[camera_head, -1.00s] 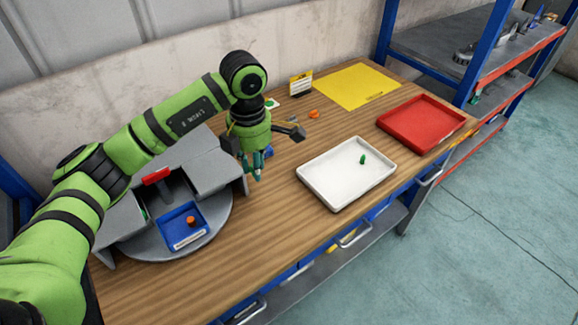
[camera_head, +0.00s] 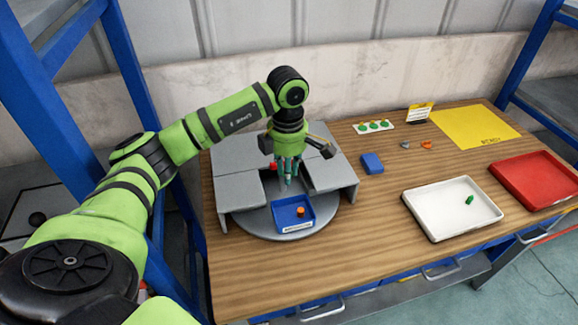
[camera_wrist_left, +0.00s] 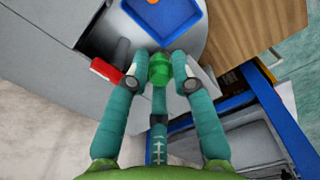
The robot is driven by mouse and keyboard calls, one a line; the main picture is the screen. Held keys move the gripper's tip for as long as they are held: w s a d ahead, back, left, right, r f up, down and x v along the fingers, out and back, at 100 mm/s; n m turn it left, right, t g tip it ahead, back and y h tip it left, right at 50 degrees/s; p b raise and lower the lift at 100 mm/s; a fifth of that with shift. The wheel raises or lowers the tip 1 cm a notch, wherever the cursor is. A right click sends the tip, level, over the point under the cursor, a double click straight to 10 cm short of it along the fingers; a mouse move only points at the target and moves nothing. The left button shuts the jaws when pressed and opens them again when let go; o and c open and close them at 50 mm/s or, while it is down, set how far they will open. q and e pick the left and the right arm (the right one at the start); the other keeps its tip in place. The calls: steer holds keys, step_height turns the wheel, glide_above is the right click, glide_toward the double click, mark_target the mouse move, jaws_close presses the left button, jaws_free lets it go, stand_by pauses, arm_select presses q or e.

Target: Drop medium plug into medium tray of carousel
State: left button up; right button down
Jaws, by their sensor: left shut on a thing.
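My left gripper (camera_head: 288,180) hangs fingers-down over the carousel, just behind its exposed blue tray (camera_head: 286,226). In the left wrist view its fingers are shut on a green plug (camera_wrist_left: 160,68), held between the tips. The carousel is a round grey turntable (camera_head: 248,221) with grey covers (camera_head: 238,191). The blue tray has an orange plug (camera_head: 300,211) in it and a white label at its front. The blue tray also shows in the left wrist view (camera_wrist_left: 187,27), ahead of the fingertips. My right gripper is not in view.
A red part (camera_wrist_left: 106,69) stands close beside the fingers. A white tray (camera_head: 435,228) with another green plug (camera_head: 469,199), a red tray (camera_head: 525,190), a yellow mat (camera_head: 470,130) and a blue block (camera_head: 372,163) are to the right. Front wood is clear.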

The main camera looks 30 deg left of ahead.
arm_select(q)
step_height(320, 180, down, 3)
steer(key=shift+f+b, duration=0.2)
steer(key=shift+b, duration=0.55)
steer(key=o, duration=0.8)
steer(key=shift+r, duration=0.1)
step_height(320, 180, up, 12)
steer(key=shift+f, duration=0.1)
steer(key=shift+s, duration=0.1)
